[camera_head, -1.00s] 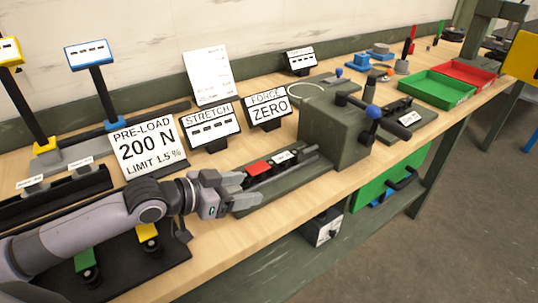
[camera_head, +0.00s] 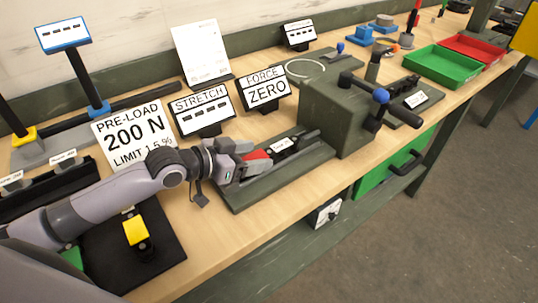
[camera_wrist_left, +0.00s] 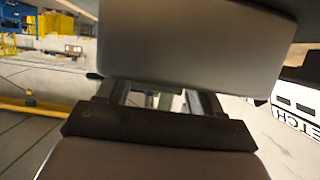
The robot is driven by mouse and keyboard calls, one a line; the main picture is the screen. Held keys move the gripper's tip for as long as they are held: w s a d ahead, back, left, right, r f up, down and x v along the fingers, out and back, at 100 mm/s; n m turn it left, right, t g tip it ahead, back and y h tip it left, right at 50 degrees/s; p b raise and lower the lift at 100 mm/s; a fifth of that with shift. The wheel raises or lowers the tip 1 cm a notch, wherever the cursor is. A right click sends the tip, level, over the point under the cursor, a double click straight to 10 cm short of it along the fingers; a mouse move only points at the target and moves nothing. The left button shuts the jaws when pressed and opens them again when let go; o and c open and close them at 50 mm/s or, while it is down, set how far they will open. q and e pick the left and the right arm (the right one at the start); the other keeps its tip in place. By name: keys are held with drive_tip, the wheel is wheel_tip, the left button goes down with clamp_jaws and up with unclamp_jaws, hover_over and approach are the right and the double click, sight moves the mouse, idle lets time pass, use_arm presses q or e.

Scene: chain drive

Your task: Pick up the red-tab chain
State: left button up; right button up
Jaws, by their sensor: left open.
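The red tab (camera_head: 257,155) shows at the left end of a dark chain (camera_head: 301,141), which lies in the long green fixture (camera_head: 285,182) on the bench in the head view. My left gripper (camera_head: 257,164) is open, with its fingers at the red tab and partly covering it. I cannot tell whether the fingers touch it. In the left wrist view the two grey fingers (camera_wrist_left: 160,100) fill most of the picture and stand apart; no red tab can be made out there. My right gripper is not in view.
A green block with a blue-knobbed handle (camera_head: 336,113) stands at the fixture's right end. The STRETCH display (camera_head: 201,112) and FORCE ZERO display (camera_head: 264,90) stand behind. A yellow-tab piece (camera_head: 136,230) lies on a dark mat at front left. Green and red trays (camera_head: 442,67) sit far right.

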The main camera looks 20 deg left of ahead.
use_arm(q)
drive_tip(key=shift+x, duration=1.45)
clamp_jaws()
drive_tip(key=shift+r, duration=0.15)
drive_tip(key=shift+r, duration=0.1)
